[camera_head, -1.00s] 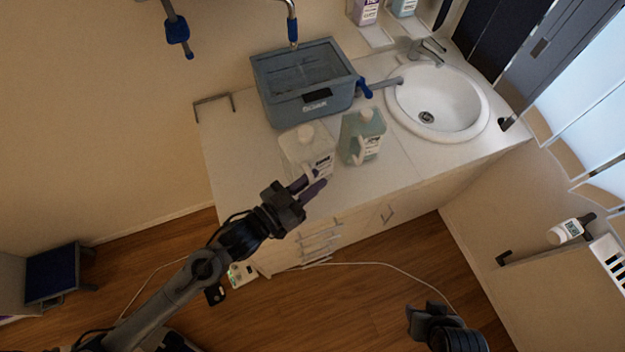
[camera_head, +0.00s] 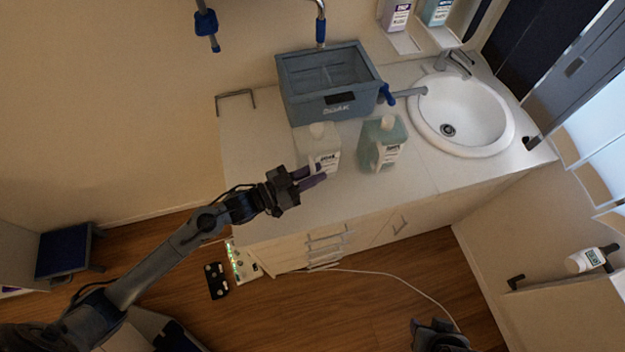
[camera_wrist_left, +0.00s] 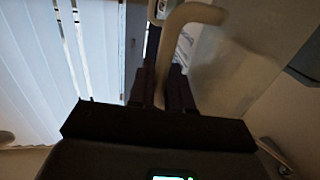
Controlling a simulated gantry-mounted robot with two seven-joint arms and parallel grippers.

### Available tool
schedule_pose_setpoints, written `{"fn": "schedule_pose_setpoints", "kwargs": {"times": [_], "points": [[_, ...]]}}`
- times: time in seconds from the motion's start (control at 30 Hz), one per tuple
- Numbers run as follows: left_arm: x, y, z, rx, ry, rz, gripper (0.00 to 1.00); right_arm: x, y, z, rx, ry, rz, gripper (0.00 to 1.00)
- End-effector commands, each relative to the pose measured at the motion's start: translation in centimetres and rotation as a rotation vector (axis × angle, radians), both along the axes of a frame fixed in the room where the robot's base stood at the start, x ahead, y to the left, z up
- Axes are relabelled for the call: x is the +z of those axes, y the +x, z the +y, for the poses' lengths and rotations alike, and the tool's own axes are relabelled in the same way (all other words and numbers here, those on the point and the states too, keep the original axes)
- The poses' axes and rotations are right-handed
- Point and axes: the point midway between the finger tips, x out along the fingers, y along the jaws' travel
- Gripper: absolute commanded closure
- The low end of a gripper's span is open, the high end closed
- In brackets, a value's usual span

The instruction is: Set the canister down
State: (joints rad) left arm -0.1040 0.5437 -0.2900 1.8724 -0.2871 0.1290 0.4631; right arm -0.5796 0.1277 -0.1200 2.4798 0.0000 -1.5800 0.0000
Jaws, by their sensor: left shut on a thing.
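The white, translucent canister (camera_head: 318,146) with a pale cap and a printed label is at the counter's front part, left of the teal canister. My left gripper (camera_head: 318,176) is shut on its handle. In the left wrist view, the pale curved handle (camera_wrist_left: 191,14) passes between the dark fingers (camera_wrist_left: 172,92), with the canister body (camera_wrist_left: 235,62) on the right. I cannot tell whether the canister's base touches the counter (camera_head: 245,150). My right gripper (camera_head: 436,335) shows only partly at the bottom edge, away from the counter; its jaws are unclear.
A teal canister (camera_head: 383,146) stands close to the right of the white one. A grey-blue basin (camera_head: 335,104) is just behind them. The sink (camera_head: 500,125) and its faucet (camera_head: 455,64) are further right. The counter's left part is bare.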

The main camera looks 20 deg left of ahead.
Motion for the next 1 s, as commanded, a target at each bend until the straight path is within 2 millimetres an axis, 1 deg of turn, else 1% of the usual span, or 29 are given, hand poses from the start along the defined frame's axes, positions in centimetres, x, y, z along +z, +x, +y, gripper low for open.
{"fn": "schedule_pose_setpoints", "kwargs": {"times": [0.17, 0.3, 0.43, 0.9, 0.93, 1.0], "points": [[-0.8, 0.2, 0.2, 0.0, -0.001, 0.001, 1.0, -0.1, 0.0, 0.0, -0.001, 0.0, 0.0, 0.57], [-2.7, 0.2, 0.2, 0.0, -0.002, 0.001, 1.0, -0.2, 0.0, 0.1, -0.002, 0.003, 0.0, 0.57], [-3.8, 0.2, 0.2, 0.0, -0.001, 0.0, 1.0, -0.3, 0.0, 0.1, -0.004, 0.006, 0.0, 0.57], [-4.5, 0.2, 0.1, 0.0, -0.001, -0.001, 1.0, -0.5, 0.0, 0.3, -0.007, 0.011, 0.001, 0.57], [-4.5, 0.2, 0.1, 0.0, -0.001, -0.001, 0.78, -0.5, 0.0, 0.3, -0.007, 0.011, 0.001, 0.57], [-4.5, 0.2, 0.1, 0.0, -0.001, -0.001, 0.67, -0.4, 0.0, 0.3, -0.007, 0.011, 0.001, 0.57]]}}
